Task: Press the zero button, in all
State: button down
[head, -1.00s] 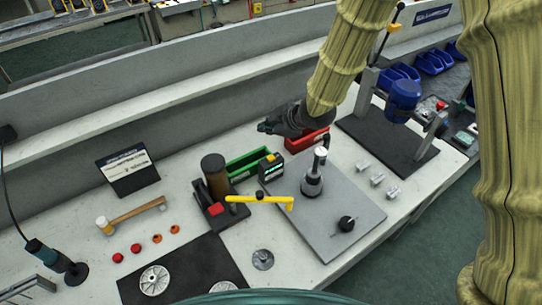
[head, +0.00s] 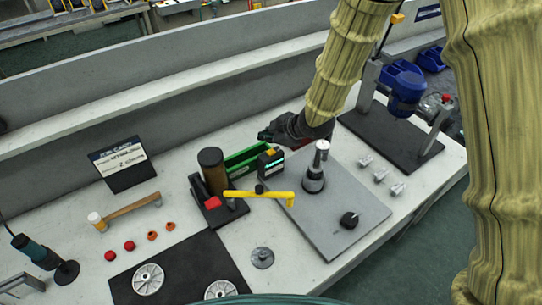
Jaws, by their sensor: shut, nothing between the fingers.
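A small black box with a lit green display (head: 270,166) stands on the bench beside the grey plate. It has a yellow patch on its top (head: 270,153), which may be the zero button; no label is readable. My gripper (head: 263,136) is dark, shut and empty. It appears just above and behind the box in the picture, apart from it, pointing left. The height gap between them is hard to judge.
A yellow-handled tool (head: 258,195) lies in front. An upright metal spindle (head: 315,172) stands on the grey plate (head: 355,190). A brown cylinder (head: 212,170) stands to the left.

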aim_at(269, 153)
jog(key=shift+f+b, duration=0.5)
jog(key=shift+f, duration=0.7)
jog(key=shift+f, duration=0.1)
dwell(0.4)
jog(key=shift+f+b, duration=0.3)
jog(key=shift+f+b, duration=0.3)
jog(key=shift+f, duration=0.15)
dwell(1.0)
jog(key=shift+r, duration=0.1)
jog(key=shift+r+p, duration=0.7)
jog(key=shift+r, duration=0.1)
jog(key=shift+r, duration=0.1)
jog(key=shift+r+p, duration=1.8)
jog(key=shift+r, duration=0.6)
